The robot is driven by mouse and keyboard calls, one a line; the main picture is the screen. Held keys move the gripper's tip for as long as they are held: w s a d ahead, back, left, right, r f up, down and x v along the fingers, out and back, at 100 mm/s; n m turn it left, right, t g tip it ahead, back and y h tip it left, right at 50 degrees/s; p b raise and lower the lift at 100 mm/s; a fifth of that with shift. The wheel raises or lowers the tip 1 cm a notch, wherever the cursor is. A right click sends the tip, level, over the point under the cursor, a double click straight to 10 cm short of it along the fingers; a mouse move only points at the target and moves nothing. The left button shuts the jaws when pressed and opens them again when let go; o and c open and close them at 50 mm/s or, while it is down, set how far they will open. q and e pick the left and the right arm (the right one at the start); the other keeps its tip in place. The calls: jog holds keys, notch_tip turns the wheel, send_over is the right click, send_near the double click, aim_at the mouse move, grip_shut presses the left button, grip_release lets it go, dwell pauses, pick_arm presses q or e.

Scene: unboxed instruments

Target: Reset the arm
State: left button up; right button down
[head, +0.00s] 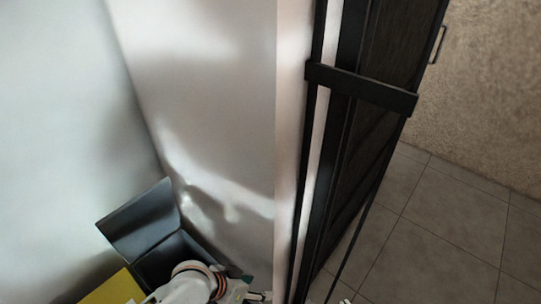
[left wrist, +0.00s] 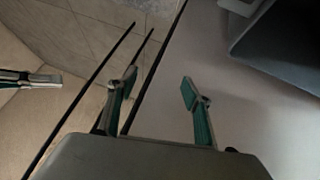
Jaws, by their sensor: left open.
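My left arm (head: 190,284) is white and comes in at the bottom of the head view, in front of a dark open box. My left gripper (head: 250,294) is at the lower edge there and only partly in view. In the left wrist view its two green-padded fingers (left wrist: 156,88) stand wide apart with nothing between them. Part of what looks like my right gripper (left wrist: 38,79) shows at the left edge of the left wrist view. Whether it is open or shut is unclear.
The dark box (head: 144,222) has its lid raised against the pale wall. A yellow object (head: 115,291) lies at its left. A dark panelled door (head: 375,110) with a crossbar stands right of centre. Tiled floor (head: 445,225) is clear at the right.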

pick_arm(q)
jog(key=s+a+r+n+t+y+p, duration=0.1)
jog(key=s+a+r+t+p, duration=0.1)
jog(key=a, duration=0.6)
jog(key=s+a+r+n+t+y+p, duration=0.2)
jog(key=s+a+t, duration=0.2)
jog(key=s+a, duration=0.3)
jog(key=shift+a+r+t+y, duration=0.3)
jog(key=shift+a+r+t, duration=0.1)
jog(key=shift+a, duration=0.15)
jog(key=c, duration=0.6)
jog(key=shift+s+d, duration=0.1)
jog(key=shift+s, duration=0.05)
jog(key=shift+c, duration=0.2)
pick_arm(e)
jog(key=shift+s+d+r+g, duration=0.1)
jog(key=shift+s+r+g, duration=0.2)
jog(key=shift+s+r, duration=0.45)
